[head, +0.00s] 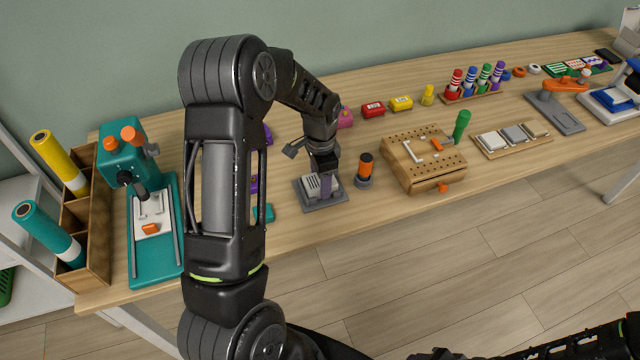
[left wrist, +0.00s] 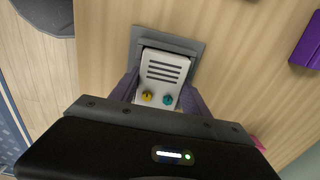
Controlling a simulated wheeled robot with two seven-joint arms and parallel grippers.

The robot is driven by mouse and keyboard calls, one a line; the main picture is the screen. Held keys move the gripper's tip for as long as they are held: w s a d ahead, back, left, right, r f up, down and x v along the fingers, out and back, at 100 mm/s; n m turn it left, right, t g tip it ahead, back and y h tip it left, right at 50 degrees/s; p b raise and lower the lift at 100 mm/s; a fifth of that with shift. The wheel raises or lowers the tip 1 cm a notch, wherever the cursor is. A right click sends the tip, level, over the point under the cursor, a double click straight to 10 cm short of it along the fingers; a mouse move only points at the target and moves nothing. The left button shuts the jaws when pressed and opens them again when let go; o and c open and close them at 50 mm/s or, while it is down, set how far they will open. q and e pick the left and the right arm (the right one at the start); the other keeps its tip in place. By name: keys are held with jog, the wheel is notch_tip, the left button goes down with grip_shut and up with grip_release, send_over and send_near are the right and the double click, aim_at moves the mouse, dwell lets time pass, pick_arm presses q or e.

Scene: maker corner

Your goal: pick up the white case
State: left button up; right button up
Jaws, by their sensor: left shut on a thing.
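The white case (head: 312,184) sits in or on a grey base (head: 322,203) on the wooden table, left of the wooden pegboard box in the head view. In the left wrist view the white case (left wrist: 162,75) shows dark slots and a yellow and a teal knob, with the grey base (left wrist: 195,47) around its far end. My left gripper (head: 325,180) is down at the case. In the left wrist view its fingers (left wrist: 158,98) are on both sides of the case, shut on it. The case still appears to be at the base. My right gripper is not clearly in view.
A black and orange cylinder (head: 365,168) stands close right of the base. The pegboard box (head: 425,165) is farther right. A teal machine (head: 125,180) stands at the left. Purple pieces and a teal piece (head: 265,213) lie left of the base, partly behind my arm.

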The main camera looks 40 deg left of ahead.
pick_arm(q)
jog(key=c, duration=1)
notch_tip(320, 180, up, 10)
jog(key=shift+r+b, duration=0.1)
jog(key=shift+b, duration=0.6)
